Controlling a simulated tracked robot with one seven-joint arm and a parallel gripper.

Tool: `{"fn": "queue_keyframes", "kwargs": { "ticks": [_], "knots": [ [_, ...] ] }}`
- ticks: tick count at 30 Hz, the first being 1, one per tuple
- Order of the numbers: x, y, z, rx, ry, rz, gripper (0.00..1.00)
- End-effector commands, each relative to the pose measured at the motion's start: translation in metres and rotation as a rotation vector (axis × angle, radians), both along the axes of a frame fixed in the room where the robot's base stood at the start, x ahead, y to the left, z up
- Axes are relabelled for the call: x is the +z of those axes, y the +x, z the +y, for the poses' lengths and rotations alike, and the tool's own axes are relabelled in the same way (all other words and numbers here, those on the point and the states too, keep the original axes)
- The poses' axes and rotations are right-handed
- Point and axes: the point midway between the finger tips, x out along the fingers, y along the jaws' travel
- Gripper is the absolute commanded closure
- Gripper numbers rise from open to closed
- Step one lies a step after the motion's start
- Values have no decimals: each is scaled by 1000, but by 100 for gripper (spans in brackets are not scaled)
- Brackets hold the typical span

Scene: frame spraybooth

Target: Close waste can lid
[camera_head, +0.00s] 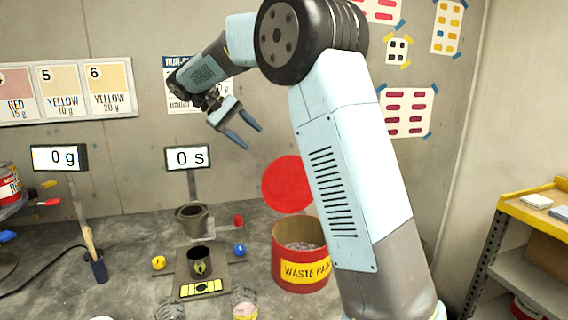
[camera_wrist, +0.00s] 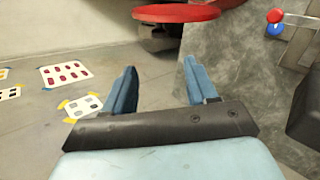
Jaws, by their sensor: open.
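The waste can (camera_head: 300,270) is a red drum with a yellow "WASTE PAINT" label, standing on the bench right of centre in the head view. Its round red lid (camera_head: 288,184) stands raised upright behind the opening, so the can is open. My arm hides part of the can's right side. My gripper (camera_head: 249,136) is open and empty, up in the air to the left of the lid and higher than it. In the wrist view my gripper (camera_wrist: 160,85) shows both blue fingers apart, with the red lid (camera_wrist: 178,13) beyond them at the top.
Small yellow (camera_head: 158,262) and blue (camera_head: 239,249) knobs flank the cup. A yellow-edged shelf (camera_head: 530,205) is at the right.

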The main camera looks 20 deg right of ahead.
Motion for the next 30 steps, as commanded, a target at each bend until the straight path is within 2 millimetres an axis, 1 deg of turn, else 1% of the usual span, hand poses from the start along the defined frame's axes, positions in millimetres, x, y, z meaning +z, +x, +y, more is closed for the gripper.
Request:
{"fn": "queue_keyframes", "kwargs": {
  "ticks": [18,24,30],
  "knots": [
    [-70,-14,-73,-3,1,2,43],
    [-85,-17,-88,-1,2,1,43],
    [-90,-18,-94,-1,2,1,43]
  ]
}}
